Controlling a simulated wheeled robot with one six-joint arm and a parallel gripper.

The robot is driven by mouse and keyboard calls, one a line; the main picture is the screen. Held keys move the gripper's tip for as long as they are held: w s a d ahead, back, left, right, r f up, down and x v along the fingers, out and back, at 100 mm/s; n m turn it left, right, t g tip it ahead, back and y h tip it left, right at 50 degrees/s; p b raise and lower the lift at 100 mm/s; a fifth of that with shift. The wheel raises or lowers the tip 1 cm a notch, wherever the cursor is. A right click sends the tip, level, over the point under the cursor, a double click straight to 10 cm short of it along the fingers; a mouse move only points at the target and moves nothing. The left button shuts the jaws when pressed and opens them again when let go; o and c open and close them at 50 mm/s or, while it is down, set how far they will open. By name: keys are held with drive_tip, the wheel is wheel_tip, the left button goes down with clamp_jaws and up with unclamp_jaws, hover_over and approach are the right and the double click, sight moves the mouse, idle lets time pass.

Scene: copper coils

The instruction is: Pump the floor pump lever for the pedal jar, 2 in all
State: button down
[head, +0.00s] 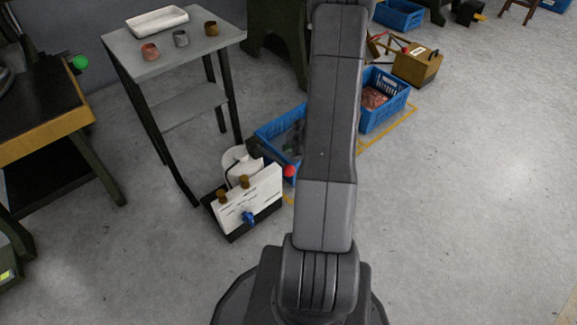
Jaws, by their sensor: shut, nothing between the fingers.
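A white panel unit (262,190) on a dark base stands on the floor left of my arm, with two brown knobs or caps on top and a blue tap-like part (249,217) on its front. A white round vessel (229,158) stands just behind it; I cannot tell whether it is the pedal jar. A red ball (290,171) shows at the unit's right, beside my arm; it may be the lever's end, but no lever shaft shows clearly. A small dark shape (254,148) touches the vessel's outline; I cannot tell what it is. My gripper is not clearly in view.
A grey table (190,51) with a white tray and three small cups stands behind left. A workbench (60,125) is at far left. Blue crates (385,125) stand behind my arm near yellow floor lines. The floor at right is clear.

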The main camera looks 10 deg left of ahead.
idle(0.8)
drive_tip(key=w+d+r+m+t+h+p, duration=0.1)
drive_tip(key=w+d+r+m+t+h, duration=0.2)
drive_tip(key=d+m, duration=0.4)
drive_tip(key=w+d+r+m+t+h+p, duration=0.1)
drive_tip(key=w+d+m+t+h, duration=0.2)
drive_tip(key=d+m, duration=0.45)
drive_tip(key=w+d+r+m+t+h+p, duration=0.15)
drive_tip(key=w+d+m, duration=0.35)
drive_tip(key=d, duration=0.5)
drive_tip(key=s+d+r+m+g+h, duration=0.1)
drive_tip(key=s+d+m+h, duration=0.15)
drive_tip(key=d+m, duration=0.3)
drive_tip(key=s+d+m+h, duration=0.2)
drive_tip(key=d+m+h, duration=0.2)
drive_tip(key=d+m, duration=0.15)
drive_tip(key=s+d+f+m+g+h+p, duration=0.1)
drive_tip(key=s+d+m+g, duration=0.1)
drive_tip(key=s+m+g, duration=0.2)
drive_tip(key=s+d+f+m+g+h+p, duration=0.1)
drive_tip(key=s+m+g, duration=0.4)
drive_tip(key=m, duration=0.6)
drive_tip(key=shift+s+d+f, duration=0.45)
drive_tip(key=shift+s+d, duration=0.1)
drive_tip(key=shift+s, duration=0.55)
